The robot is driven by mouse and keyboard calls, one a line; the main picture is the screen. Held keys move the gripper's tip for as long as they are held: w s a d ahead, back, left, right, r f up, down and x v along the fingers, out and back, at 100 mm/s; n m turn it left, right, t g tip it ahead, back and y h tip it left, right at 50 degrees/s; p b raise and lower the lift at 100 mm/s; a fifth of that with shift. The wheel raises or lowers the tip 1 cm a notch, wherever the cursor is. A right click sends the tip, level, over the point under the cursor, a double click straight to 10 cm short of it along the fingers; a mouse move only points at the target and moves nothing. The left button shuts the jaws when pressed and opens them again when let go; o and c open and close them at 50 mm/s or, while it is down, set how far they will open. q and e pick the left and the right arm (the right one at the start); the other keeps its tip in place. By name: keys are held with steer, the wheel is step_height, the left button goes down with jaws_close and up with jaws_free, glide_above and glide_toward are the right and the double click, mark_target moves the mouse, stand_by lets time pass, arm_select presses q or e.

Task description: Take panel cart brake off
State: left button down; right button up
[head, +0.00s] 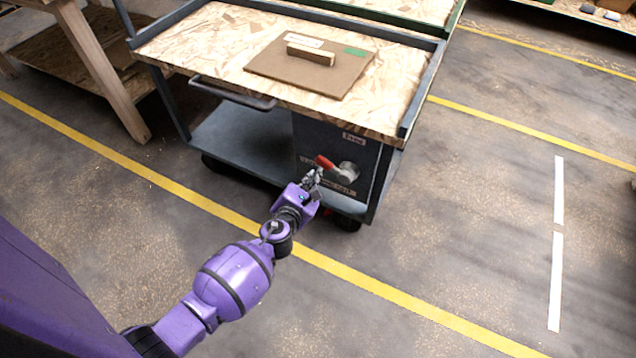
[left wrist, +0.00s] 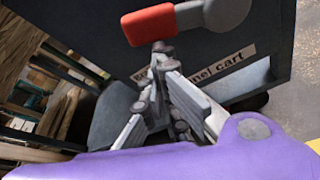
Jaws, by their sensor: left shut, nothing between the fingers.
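The panel cart (head: 210,47) has a wood-chip top and a dark front panel. On that panel a brake lever with a red handle (head: 324,162) and a grey round hub (head: 347,172) points to the left. The red handle (left wrist: 148,24) also shows at the top of the left wrist view, with the "panel cart" label (left wrist: 222,63) below it. My left gripper (head: 313,173) is shut and empty, just below the red handle. In the left wrist view its fingertips (left wrist: 162,52) lie just under the handle; I cannot tell whether they touch it. My right gripper is not in view.
A brown board with a wooden grip (head: 278,66) lies on the cart top. A push handle (head: 232,94) sticks out at the cart's front left. A wooden table leg (head: 100,70) stands to the left. The floor to the right is clear.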

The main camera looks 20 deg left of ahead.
mark_target(316, 159)
arm_select(q)
steer(key=r+m+p, duration=0.1)
steer(key=r+m, duration=0.1)
steer(key=r+m+y+p, duration=0.1)
steer(key=r+m+p, duration=0.1)
steer(key=d+r+m+t+y+p, duration=0.1)
steer(key=r+p, duration=0.1)
steer(key=shift+m, duration=0.4)
steer(key=d+r+m+p, duration=0.1)
steer(key=m, duration=0.1)
steer(key=d+r+m+t+y+p, duration=0.1)
steer(key=shift+d+r+m+t+p, duration=0.15)
steer(key=shift+m+t+p, duration=0.15)
steer(key=shift+m+p, duration=0.1)
steer(key=shift+d+r, duration=0.15)
steer(key=shift+d, duration=0.1)
steer(key=shift+d+r+p, duration=0.1)
steer(key=shift+d+p, duration=0.05)
steer(key=shift+p, duration=0.2)
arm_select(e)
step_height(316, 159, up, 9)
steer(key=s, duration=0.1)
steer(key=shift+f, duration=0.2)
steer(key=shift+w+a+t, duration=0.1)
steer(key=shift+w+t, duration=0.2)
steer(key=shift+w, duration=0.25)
